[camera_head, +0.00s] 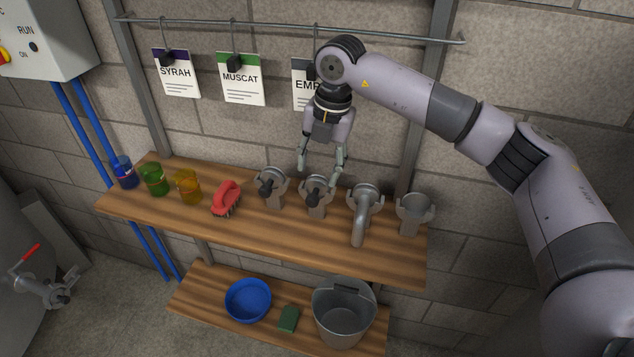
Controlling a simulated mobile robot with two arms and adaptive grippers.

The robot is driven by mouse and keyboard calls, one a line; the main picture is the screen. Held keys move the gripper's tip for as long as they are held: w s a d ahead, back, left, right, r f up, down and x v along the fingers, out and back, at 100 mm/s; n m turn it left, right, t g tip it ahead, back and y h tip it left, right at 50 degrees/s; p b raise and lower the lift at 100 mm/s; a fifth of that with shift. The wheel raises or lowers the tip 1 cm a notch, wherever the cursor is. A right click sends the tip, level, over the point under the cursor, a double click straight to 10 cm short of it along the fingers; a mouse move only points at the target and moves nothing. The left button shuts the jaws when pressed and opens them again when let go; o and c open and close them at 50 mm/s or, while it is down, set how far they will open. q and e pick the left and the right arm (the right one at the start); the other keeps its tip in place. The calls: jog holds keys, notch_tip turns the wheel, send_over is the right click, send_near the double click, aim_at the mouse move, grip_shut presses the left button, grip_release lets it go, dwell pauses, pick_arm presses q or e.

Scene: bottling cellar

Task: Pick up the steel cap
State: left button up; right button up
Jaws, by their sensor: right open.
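Several grey steel fittings stand in a row on the right half of the upper wooden shelf. Two have dark handles: one on the left (271,187) and one beside it (318,197). To their right is a fitting with a bent pipe (360,214). The rightmost grey piece (414,213) has a plain round top and no handle or pipe; it may be the steel cap, but I cannot tell for sure. My right gripper (321,168) points down, open and empty, just above and behind the second handled fitting. My left gripper is out of view.
The upper shelf (145,215) also holds blue (123,172), green (153,180) and amber (188,187) cups and a red brush (226,199). A blue bowl (248,300), green sponge (289,319) and bucket (343,318) stand below. Cards hang from a rail (280,28) behind.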

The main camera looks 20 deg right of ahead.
aim_at(313, 197)
jog(key=f, duration=0.2)
jog(key=f+p, duration=0.1)
jog(key=w+f, duration=0.1)
jog(key=f, duration=0.1)
jog(key=shift+a+f+p, duration=0.3)
jog(key=shift+s+a+f+p, duration=0.1)
jog(key=shift+f+p, duration=0.3)
jog(key=shift+f, duration=0.05)
jog(key=f+p, duration=0.2)
jog(key=f, duration=0.1)
jog(key=shift+a+f, duration=0.2)
jog(key=shift+f, duration=0.05)
jog(key=shift+w+f, duration=0.25)
jog(key=shift+f, duration=0.35)
jog(key=shift+c, duration=0.5)
grip_shut()
